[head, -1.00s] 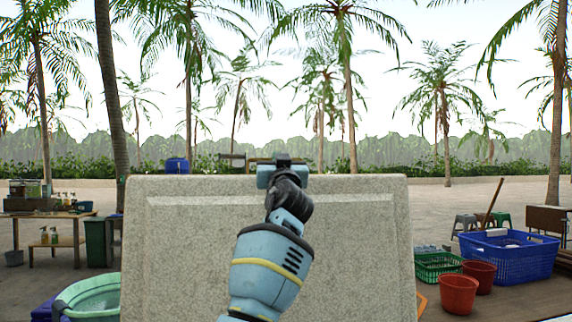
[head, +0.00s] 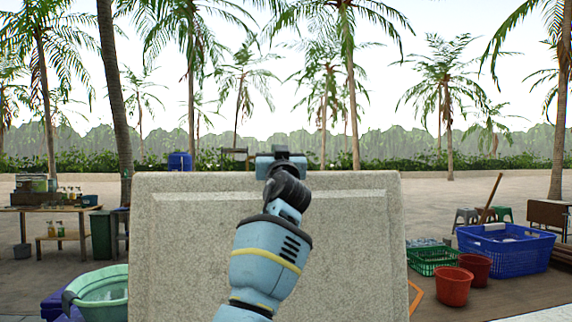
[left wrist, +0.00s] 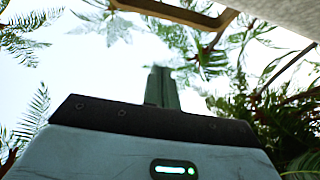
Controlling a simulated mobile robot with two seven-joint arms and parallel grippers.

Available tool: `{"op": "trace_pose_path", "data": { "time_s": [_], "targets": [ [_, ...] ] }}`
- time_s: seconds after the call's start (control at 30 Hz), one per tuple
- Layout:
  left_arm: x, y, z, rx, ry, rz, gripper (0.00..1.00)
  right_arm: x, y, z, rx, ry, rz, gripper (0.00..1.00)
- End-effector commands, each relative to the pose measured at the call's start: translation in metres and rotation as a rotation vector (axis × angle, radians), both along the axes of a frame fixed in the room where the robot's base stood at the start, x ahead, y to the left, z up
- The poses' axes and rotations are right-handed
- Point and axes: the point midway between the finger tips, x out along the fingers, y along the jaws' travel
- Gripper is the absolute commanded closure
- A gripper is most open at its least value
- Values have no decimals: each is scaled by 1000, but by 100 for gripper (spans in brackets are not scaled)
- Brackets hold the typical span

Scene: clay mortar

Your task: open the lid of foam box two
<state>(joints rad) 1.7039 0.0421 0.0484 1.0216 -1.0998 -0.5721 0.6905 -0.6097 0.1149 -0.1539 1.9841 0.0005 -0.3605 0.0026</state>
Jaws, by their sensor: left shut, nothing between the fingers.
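The foam box lid (head: 180,250) is a speckled grey-white panel with a recessed border. It stands about upright and fills the middle of the head view. My left arm rises in front of it, with the left gripper (head: 281,153) at its top edge, near the middle. In the left wrist view the gripper's fingers (left wrist: 162,88) are together with nothing between them; a pale speckled surface, probably the lid (left wrist: 285,15), crosses the upper right corner. Whether the fingers touch the lid is unclear. The box body is hidden. My right gripper is not in view.
A green tub (head: 96,310) is at lower left. A wooden table (head: 50,209) with bottles stands behind it. At right are a blue basket (head: 505,250), a green crate (head: 432,262) and red buckets (head: 453,287). Open sandy ground (head: 440,195) lies beyond.

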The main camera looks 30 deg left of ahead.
Motion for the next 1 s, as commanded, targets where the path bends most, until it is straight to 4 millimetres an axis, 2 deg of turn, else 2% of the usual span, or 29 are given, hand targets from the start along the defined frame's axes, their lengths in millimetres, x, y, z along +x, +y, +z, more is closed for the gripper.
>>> {"op": "trace_pose_path", "data": {
  "time_s": [0.07,0.7,1.0],
  "targets": [
    [-4,3,6,0,-4,1,100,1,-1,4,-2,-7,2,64],
    [-58,-41,-32,-1,2,-2,100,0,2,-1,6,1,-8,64],
    [-74,-52,-39,0,1,-1,100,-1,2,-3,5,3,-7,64]
  ]
}}
